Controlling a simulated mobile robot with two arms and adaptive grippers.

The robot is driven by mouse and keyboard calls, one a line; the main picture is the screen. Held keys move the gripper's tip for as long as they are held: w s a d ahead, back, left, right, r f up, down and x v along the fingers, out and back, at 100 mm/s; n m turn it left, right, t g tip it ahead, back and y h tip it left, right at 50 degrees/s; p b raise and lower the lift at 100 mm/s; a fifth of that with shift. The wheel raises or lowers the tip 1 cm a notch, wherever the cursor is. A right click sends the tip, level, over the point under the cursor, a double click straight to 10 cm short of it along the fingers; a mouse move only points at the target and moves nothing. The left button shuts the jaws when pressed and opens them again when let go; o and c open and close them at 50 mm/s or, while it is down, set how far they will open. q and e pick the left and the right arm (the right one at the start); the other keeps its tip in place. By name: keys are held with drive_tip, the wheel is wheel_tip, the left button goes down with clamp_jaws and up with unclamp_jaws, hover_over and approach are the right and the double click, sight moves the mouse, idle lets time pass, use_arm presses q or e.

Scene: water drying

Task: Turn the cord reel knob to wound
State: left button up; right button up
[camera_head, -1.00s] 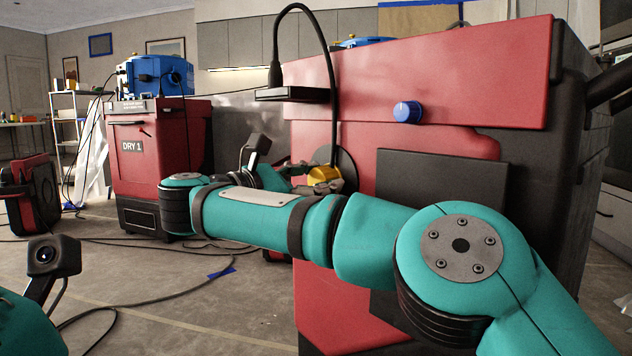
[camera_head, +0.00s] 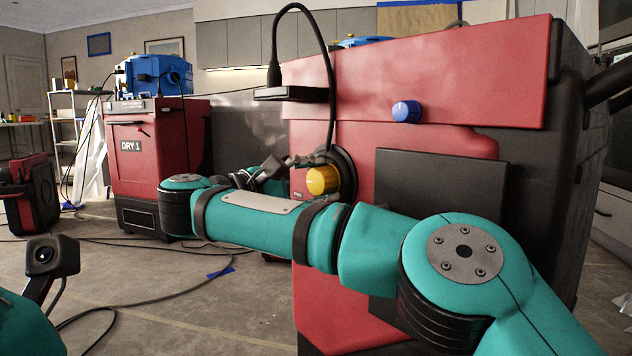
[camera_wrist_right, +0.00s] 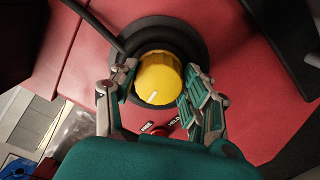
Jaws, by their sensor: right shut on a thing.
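The yellow cord reel knob (camera_head: 322,180) sits on a black round base on the front of the red machine (camera_head: 420,90). It also shows in the right wrist view (camera_wrist_right: 158,78), with a white pointer line at its lower left rim. My right gripper (camera_wrist_right: 158,84) is shut on the knob, one finger at each side. Two small labels (camera_wrist_right: 160,126) lie below the knob; one seems to read HELD. My left gripper's fingers are out of view.
A blue knob (camera_head: 407,111) sits higher on the red panel. A black cord (camera_head: 325,60) arches from a small shelf (camera_head: 290,94) down behind the yellow knob. A red DRY 1 unit (camera_head: 160,150) stands at left. Cables (camera_head: 150,285) lie on the floor.

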drive_tip(key=shift+a+f, duration=0.1)
idle(0.4)
drive_tip(key=o, duration=1.2)
drive_tip(key=shift+c, duration=0.2)
